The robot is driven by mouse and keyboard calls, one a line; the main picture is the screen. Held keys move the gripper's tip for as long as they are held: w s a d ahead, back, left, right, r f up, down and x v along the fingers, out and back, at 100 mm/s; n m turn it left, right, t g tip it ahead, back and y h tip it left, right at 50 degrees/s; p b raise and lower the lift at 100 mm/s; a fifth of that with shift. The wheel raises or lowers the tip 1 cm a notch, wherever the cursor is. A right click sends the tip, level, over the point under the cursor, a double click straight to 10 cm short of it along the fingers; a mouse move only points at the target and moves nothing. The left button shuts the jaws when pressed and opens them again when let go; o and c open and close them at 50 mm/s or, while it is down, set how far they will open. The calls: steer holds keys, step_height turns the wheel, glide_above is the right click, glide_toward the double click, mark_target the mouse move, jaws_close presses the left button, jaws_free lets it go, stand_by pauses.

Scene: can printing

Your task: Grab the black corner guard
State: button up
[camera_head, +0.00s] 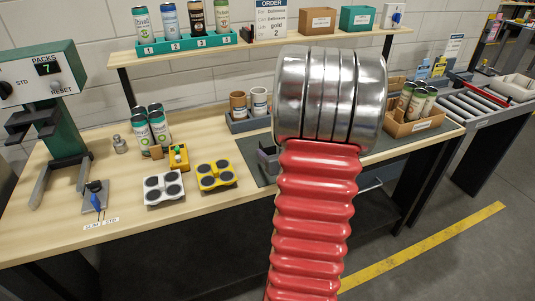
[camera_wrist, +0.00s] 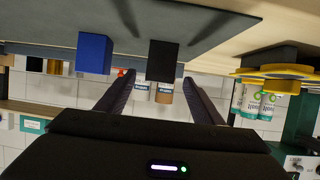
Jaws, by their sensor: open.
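In the wrist view, which is upside down, a black block (camera_wrist: 163,62), which looks like the black corner guard, stands on the grey mat (camera_wrist: 200,22). It appears ahead of my gripper (camera_wrist: 158,80), in line with the gap between the two fingers. The fingers are spread apart with nothing held between them. I cannot tell the exact distance to the block. A similar blue block (camera_wrist: 94,53) stands beside it, to the left in that view. In the head view my red arm hides the gripper and most of the mat, and I cannot make out the black block there.
On the bench, a white pack holder (camera_head: 164,187) and a yellow one (camera_head: 216,175) lie left of the mat. Several cans (camera_head: 158,126) stand behind them. Brown and white cups (camera_head: 238,104) stand at the back. A cardboard box (camera_head: 413,126) with cans is at right.

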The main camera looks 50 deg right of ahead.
mark_target(270, 148)
steer(key=shift+x, duration=2.05)
steer(key=shift+c, duration=0.6)
steer(key=c, duration=1)
step_height(270, 148, up, 10)
